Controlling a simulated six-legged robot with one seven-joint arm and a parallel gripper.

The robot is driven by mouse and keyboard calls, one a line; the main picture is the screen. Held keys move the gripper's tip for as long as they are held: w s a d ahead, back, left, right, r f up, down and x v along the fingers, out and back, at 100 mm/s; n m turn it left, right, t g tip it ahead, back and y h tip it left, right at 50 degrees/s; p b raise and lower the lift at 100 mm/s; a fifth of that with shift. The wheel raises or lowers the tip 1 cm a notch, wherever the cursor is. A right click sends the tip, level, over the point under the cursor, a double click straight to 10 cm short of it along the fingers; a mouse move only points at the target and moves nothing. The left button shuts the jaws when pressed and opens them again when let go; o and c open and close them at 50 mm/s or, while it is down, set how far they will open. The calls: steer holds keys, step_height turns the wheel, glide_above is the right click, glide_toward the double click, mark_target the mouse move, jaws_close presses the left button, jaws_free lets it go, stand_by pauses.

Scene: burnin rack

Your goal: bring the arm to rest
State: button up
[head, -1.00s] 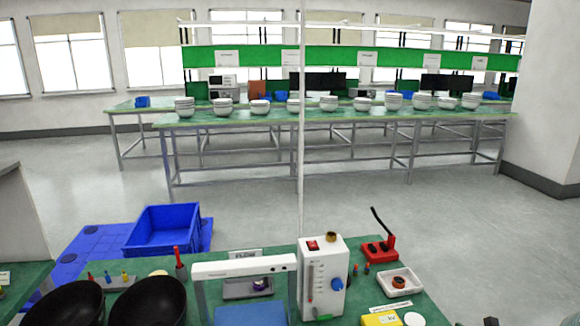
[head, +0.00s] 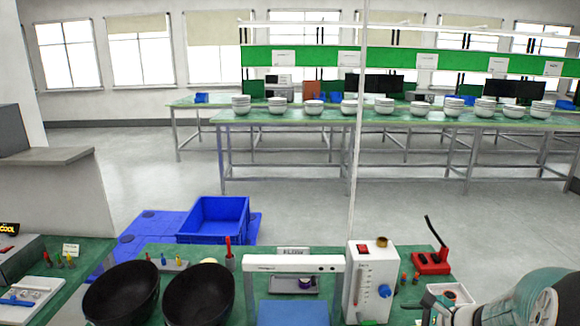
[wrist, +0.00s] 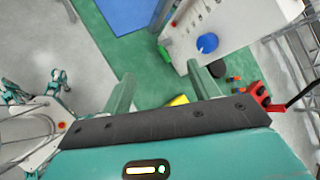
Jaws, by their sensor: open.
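My gripper (wrist: 165,85) is open in the wrist view, with its two green fingers spread apart and nothing between them. Green bench top shows beneath and beyond the fingers. In the head view my teal and white arm (head: 530,300) reaches in at the lower right corner, over the right end of the near bench. The fingertips are hard to make out there.
The near bench (head: 405,298) holds a white flow unit (head: 362,283), a white arch frame (head: 293,264), two black bowls (head: 205,293) and a red lever tool (head: 432,263). The lever tool is close right of my fingers in the wrist view (wrist: 262,98). A blue crate (head: 215,218) stands behind.

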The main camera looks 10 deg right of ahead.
steer(key=s+a+r+n+g, duration=0.2)
steer(key=a+r+n, duration=0.1)
steer(key=a+n, duration=0.3)
steer(key=s+a+r+n+g, duration=0.1)
steer(key=a+r+n+g, duration=0.2)
steer(key=a, duration=0.6)
steer(key=s+a+r+n+h, duration=0.2)
steer(key=s+a+r+n, duration=0.1)
steer(key=s+a+n, duration=0.1)
steer(key=s+a+r+n+t+h, duration=0.1)
steer(key=s+a+r+n+h, duration=0.1)
steer(key=s+n, duration=0.4)
steer(key=a+r+n, duration=0.1)
steer(key=n, duration=0.2)
steer(key=shift+a+r+n, duration=0.3)
steer(key=shift+a+r, duration=0.05)
steer(key=shift+r, duration=0.05)
